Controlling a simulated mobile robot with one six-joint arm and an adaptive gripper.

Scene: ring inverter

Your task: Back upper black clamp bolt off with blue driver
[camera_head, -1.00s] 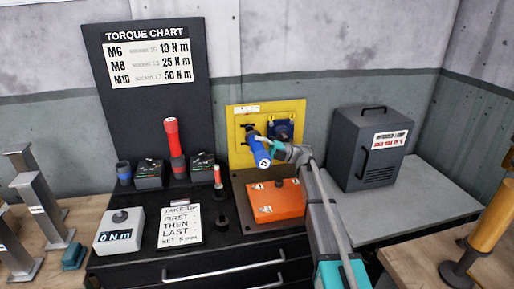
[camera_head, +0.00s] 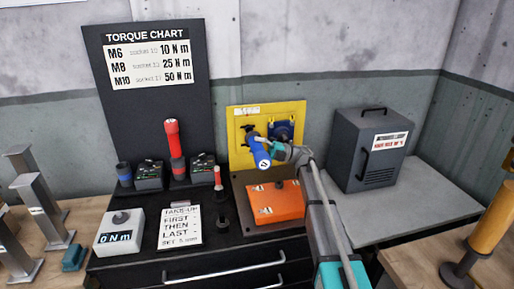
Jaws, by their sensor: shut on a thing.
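My gripper (camera_head: 271,148) is shut on the blue driver (camera_head: 262,158) in front of the yellow panel (camera_head: 238,151). The driver is tilted, its lower end toward the camera and its far end up at a black clamp (camera_head: 248,129) on the panel's left side. Whether the driver's tip sits on the upper bolt cannot be told; the driver and gripper hide that spot. A dark blue part (camera_head: 281,130) is on the panel to the right of the driver.
An orange box (camera_head: 275,203) lies below the panel. A red driver (camera_head: 173,140) stands in a charger at left, near a 0 Nm meter (camera_head: 119,231) and a note card (camera_head: 180,226). A dark grey cabinet (camera_head: 370,150) stands right of my arm on a grey bench.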

